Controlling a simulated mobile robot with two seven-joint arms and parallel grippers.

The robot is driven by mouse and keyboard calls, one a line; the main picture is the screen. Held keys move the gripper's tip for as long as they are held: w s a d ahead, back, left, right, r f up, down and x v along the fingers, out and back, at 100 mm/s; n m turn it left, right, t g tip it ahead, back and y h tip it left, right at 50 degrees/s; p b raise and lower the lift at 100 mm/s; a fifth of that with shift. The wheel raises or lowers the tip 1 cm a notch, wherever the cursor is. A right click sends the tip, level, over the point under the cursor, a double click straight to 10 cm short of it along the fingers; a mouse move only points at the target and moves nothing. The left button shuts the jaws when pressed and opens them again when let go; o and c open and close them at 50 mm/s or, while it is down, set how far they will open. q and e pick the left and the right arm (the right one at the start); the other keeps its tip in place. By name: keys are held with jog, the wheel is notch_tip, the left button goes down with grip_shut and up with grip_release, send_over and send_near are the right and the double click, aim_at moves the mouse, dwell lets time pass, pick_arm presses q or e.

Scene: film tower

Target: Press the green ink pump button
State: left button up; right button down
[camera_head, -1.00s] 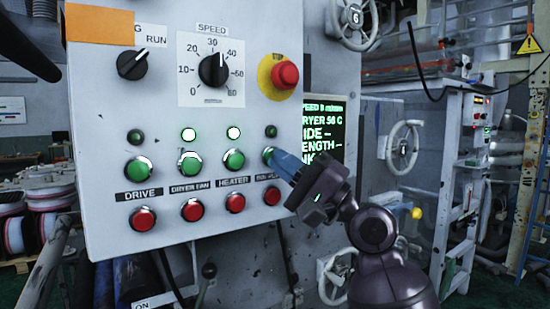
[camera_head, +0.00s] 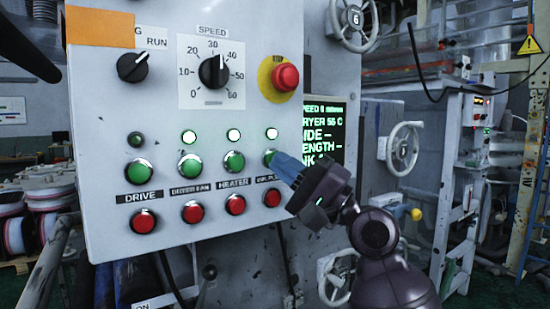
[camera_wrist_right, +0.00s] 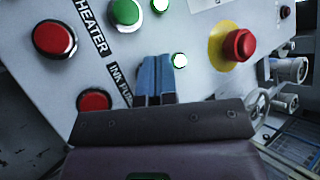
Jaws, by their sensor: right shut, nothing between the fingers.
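The green ink pump button (camera_head: 267,157) is in the bottom right of the control panel in the head view, partly covered by my fingertips. The small lamp (camera_head: 272,134) above it glows; it also shows lit in the right wrist view (camera_wrist_right: 179,60). My right gripper (camera_head: 278,161) is shut and empty, its blue fingertips at the button; I cannot tell whether they touch it. In the right wrist view the fingers (camera_wrist_right: 155,62) hide the button, beside the partly covered ink pump label (camera_wrist_right: 120,85). My left gripper is not in view.
The green heater button (camera_head: 234,162) is close left of my fingertips. The red button (camera_head: 272,197) under the ink pump label is just below. The red stop button (camera_head: 285,77) juts out above. A green-text screen (camera_head: 323,135) is behind my gripper, to the right.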

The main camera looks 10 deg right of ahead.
jog(key=shift+s+d, duration=0.15)
jog(key=shift+s, duration=0.35)
jog(key=s, duration=0.1)
jog(key=s+d+p, duration=0.1)
jog(key=s, duration=0.1)
jog(key=s+p, duration=0.1)
jog(key=shift+s+d, duration=0.3)
jog(key=shift+d, duration=0.05)
dwell(0.8)
